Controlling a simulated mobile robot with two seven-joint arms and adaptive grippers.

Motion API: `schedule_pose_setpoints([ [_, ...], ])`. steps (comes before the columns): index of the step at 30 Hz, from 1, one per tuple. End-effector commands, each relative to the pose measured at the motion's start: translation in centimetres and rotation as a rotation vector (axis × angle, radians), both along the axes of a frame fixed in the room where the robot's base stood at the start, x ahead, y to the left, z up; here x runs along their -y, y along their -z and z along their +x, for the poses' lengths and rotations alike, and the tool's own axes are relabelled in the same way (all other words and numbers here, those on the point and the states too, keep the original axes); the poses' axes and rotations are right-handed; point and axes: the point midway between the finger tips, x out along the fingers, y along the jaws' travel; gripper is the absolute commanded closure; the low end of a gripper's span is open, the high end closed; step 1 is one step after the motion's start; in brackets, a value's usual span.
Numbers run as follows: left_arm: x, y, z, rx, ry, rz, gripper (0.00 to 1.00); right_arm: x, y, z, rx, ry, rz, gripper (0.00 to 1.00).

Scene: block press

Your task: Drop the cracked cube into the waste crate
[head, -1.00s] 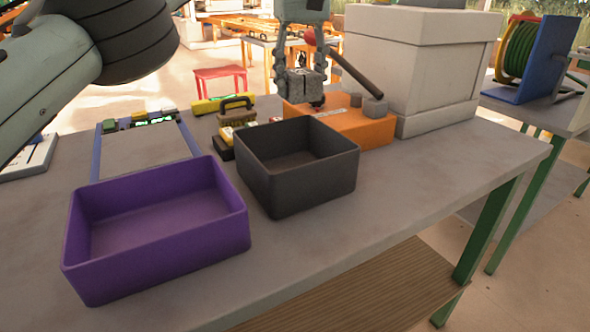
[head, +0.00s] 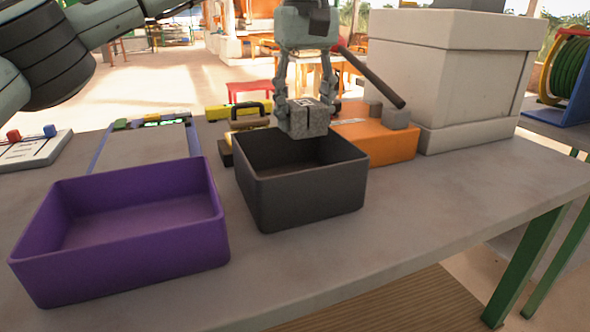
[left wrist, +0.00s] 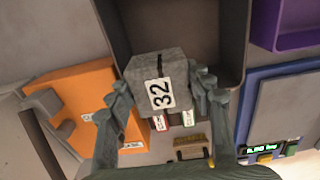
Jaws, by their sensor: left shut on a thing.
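My left gripper (head: 307,100) is shut on a grey speckled cube (head: 309,121). In the left wrist view the cube (left wrist: 160,82) bears a white label reading 32, and a dark crack-like line runs across its top side. The gripper holds the cube at the back rim of an open dark grey crate (head: 315,198), overlapping its opening in the head view. The crate (left wrist: 118,22) also shows behind the cube in the left wrist view. An open purple crate (head: 130,258) stands left of it. Both crates look empty; no waste mark is visible. My right gripper is not in view.
An orange block (head: 385,146) stands behind and right of the dark crate, with a large pale box (head: 440,80) beyond it. A scale-like panel (head: 145,147) lies behind the purple crate. The table (head: 440,215) is clear at right front.

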Motion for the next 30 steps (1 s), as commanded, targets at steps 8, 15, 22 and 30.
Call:
schedule_pose_setpoints([
  [8, -1.4, 2.3, -3.7, 0.002, 0.001, -0.001, 0.94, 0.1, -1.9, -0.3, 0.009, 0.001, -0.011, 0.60],
  [15, -1.6, 3.8, -4.1, 0.000, 0.000, 0.000, 0.94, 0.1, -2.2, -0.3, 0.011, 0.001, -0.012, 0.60],
  [22, -1.5, 6.5, -4.1, 0.002, 0.000, -0.001, 0.94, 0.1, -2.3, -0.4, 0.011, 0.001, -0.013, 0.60],
  [30, -1.5, 6.6, -4.1, 0.002, 0.001, -0.001, 0.94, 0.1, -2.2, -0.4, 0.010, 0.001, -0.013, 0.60],
])
